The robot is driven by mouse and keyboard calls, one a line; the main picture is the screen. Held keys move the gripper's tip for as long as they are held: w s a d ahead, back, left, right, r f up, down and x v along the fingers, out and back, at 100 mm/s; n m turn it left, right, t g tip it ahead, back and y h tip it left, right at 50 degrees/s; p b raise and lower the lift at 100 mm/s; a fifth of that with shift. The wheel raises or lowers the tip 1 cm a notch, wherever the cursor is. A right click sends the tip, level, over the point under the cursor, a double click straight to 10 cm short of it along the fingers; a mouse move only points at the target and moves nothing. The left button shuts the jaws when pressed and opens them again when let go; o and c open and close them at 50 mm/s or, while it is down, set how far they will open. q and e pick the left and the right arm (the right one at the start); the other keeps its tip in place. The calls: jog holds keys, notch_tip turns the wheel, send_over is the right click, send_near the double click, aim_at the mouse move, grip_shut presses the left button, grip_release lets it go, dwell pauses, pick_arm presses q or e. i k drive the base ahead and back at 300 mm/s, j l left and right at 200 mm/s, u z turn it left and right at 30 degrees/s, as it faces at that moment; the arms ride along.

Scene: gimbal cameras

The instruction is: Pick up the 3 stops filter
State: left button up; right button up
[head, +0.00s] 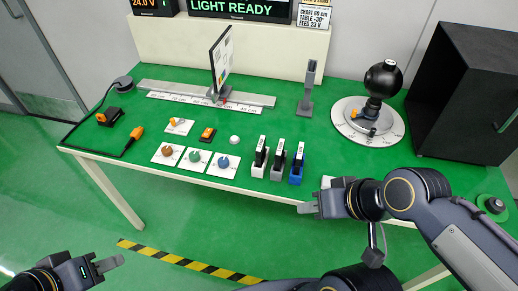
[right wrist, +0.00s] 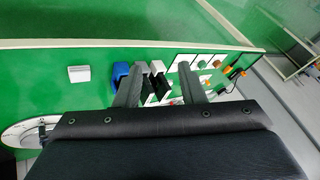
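The label text is too small to read, so I cannot tell which is the 3 stops filter. My right gripper (head: 308,206) is open and empty, in front of the table edge and right of the holders. In the right wrist view its fingers (right wrist: 160,88) are apart, with the blue holder (right wrist: 120,72) and dark filters beyond. My left gripper (head: 103,262) appears open and empty at the lower left, away from the table.
A small white block (head: 327,182) lies near my right gripper. Plates with coloured knobs (head: 195,158) are left of the holders. A black sphere on a round dial (head: 345,120) and a black box (head: 450,110) stand at the right. Green table surface (head: 335,155) is clear behind the block.

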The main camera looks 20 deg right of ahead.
aim_at(260, 153)
jog(key=i+j+z, duration=0.5)
jog(key=z, duration=0.25)
jog(key=i+j+z, duration=0.15)
jog(key=j+z, duration=0.2)
jog(key=j, duration=0.1)
